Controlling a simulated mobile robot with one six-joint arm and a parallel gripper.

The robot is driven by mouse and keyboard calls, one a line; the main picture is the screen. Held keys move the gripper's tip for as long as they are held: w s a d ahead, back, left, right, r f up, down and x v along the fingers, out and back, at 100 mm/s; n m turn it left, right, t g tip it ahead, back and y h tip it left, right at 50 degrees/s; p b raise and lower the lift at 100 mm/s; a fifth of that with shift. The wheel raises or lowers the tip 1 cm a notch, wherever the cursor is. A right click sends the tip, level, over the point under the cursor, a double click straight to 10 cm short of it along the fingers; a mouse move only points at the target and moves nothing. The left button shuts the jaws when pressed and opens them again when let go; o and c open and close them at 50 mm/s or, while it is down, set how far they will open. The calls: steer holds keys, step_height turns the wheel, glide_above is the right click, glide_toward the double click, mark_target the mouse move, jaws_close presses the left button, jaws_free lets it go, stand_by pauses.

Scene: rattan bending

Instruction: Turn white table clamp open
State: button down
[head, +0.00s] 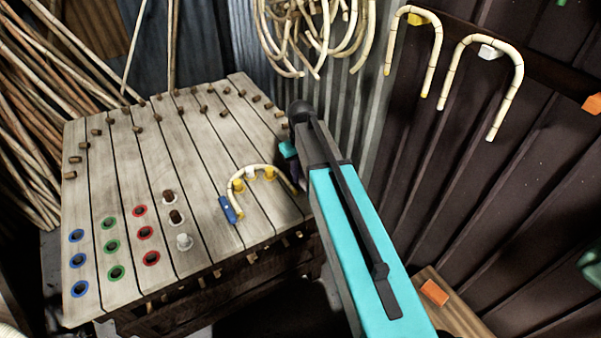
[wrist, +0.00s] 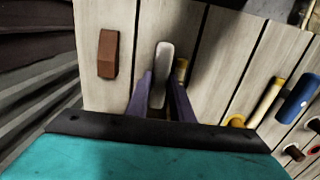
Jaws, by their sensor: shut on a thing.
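The white table clamp (wrist: 161,65) shows in the wrist view as a pale, rounded, upright bar on the planks. My gripper (wrist: 160,88) is shut on it, with one purple finger on each side. In the head view my gripper (head: 290,160) is at the right edge of the wooden table (head: 190,130), and my arm hides the clamp there. A bent cane (head: 245,172) lies on the table left of my gripper, curved around yellow pegs, with a blue clamp (head: 230,208) at its near end. The blue clamp also shows at the right in the wrist view (wrist: 298,96).
A brown block (wrist: 108,53) stands left of my gripper in the wrist view. Several pegs and colour-ringed holes (head: 115,245) cover the table. Bent canes (head: 500,85) hang on the dark wall (head: 540,180) at the right, close to my arm.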

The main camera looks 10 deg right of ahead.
mark_target(300, 176)
steer(key=shift+w+a+r, duration=0.1)
steer(key=shift+w, duration=0.1)
steer(key=c, duration=1.6)
jaws_free()
steer(key=shift+o, duration=0.2)
steer(key=shift+s, duration=0.1)
step_height(300, 176, up, 14)
steer(key=b, duration=0.3)
steer(key=shift+f, duration=0.25)
